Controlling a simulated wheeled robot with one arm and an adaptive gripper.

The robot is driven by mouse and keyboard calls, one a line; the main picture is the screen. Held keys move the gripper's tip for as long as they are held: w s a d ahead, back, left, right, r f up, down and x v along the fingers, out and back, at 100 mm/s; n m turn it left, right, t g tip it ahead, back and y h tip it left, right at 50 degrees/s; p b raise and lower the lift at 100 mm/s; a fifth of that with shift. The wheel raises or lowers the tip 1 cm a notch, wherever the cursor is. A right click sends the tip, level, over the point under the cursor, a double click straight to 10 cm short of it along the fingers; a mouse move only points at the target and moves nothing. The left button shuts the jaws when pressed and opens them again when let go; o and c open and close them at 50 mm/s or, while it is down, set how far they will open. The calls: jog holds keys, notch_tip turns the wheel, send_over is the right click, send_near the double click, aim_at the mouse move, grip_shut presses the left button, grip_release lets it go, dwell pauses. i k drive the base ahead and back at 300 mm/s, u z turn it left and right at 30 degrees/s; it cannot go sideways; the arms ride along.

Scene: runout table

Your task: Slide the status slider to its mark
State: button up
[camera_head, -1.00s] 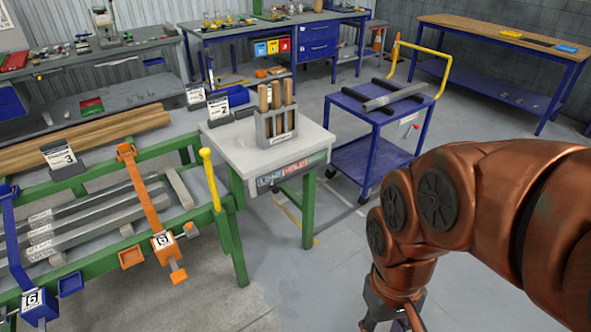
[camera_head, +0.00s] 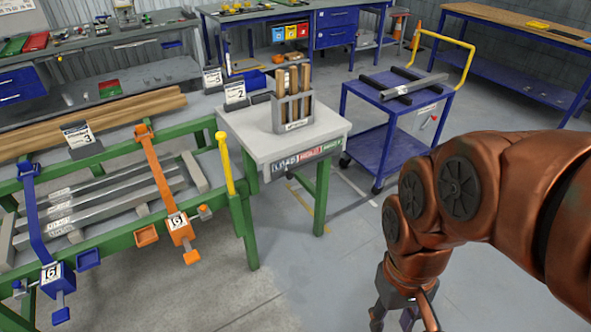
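The status strip (camera_head: 308,158) is on the front edge of the small grey-topped table (camera_head: 262,148). It has a grey-blue, a red and a green field; the words look like LOAD, HOLD and READY. The slider itself and its mark are too small to tell apart. My gripper (camera_head: 403,314) points down at the bottom edge, to the right of and nearer than the small table. It is well apart from the strip. Its fingertips are cut off by the picture edge, so its opening is not clear.
A holder with wooden-handled tools (camera_head: 292,108) stands on the small table. A green rack with bars (camera_head: 120,195), orange and blue clamps and a yellow post (camera_head: 225,163) adjoin on the left. A blue trolley (camera_head: 385,148) stands behind right. The floor (camera_head: 315,285) before the table is clear.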

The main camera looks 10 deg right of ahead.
aim_at(289, 175)
jog(key=z, duration=0.5)
jog(key=k, duration=0.6)
jog(key=z, duration=0.7)
jog(key=i, duration=1.05)
jog(key=u, duration=1.05)
jog(key=i, duration=0.75)
jog(key=u, duration=0.8)
